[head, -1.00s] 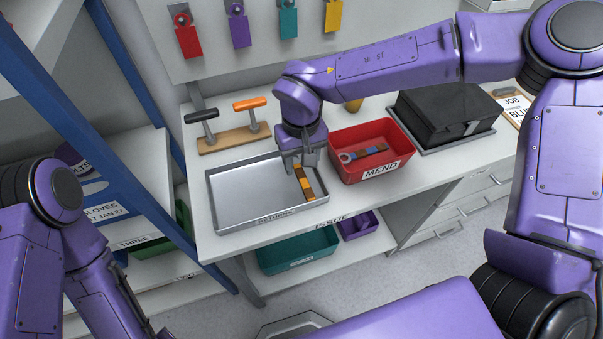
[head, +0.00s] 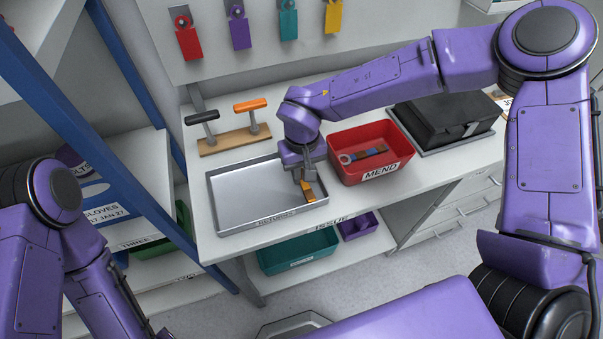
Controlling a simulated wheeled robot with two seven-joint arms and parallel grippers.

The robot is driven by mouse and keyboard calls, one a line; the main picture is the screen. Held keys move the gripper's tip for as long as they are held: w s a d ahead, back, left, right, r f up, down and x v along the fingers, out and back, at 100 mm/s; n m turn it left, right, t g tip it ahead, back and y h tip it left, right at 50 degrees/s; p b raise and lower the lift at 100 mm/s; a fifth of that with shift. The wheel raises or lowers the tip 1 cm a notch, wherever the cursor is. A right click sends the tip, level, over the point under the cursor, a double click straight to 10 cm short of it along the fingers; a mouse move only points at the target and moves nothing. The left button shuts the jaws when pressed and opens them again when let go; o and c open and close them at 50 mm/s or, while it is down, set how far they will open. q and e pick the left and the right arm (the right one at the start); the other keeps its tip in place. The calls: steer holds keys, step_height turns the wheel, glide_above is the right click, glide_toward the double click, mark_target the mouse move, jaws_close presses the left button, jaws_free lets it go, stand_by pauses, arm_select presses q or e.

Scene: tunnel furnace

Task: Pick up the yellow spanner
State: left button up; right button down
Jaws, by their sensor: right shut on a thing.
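The yellow spanner (head: 308,191) is in the right end of the grey metal tray (head: 240,217). Its yellow-orange part and brownish lower end show below my fingers, and its upper part is hidden behind my gripper. My right gripper (head: 303,182) points down into the tray and is shut on the spanner. I cannot tell whether the spanner still touches the tray floor. My left arm shows at the lower left, but its gripper is out of view.
Right of the tray is a red MEND bin (head: 345,172) holding another spanner with coloured bands. A black case (head: 440,105) stands farther right. Behind the tray is a wooden rack (head: 233,140) with black and orange handles. Blue shelf posts stand at left.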

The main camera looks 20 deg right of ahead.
steer(key=shift+r, duration=0.3)
step_height(320, 180, up, 3)
steer(key=shift+a+f+b, duration=0.1)
steer(key=shift+b, duration=0.25)
steer(key=s+a+r+b, duration=0.2)
steer(key=s+a+r, duration=0.5)
steer(key=s+r, duration=0.2)
steer(key=s, duration=0.2)
steer(key=shift+s+a+r, duration=0.15)
steer(key=shift+s+r, duration=0.15)
steer(key=shift+s, duration=0.1)
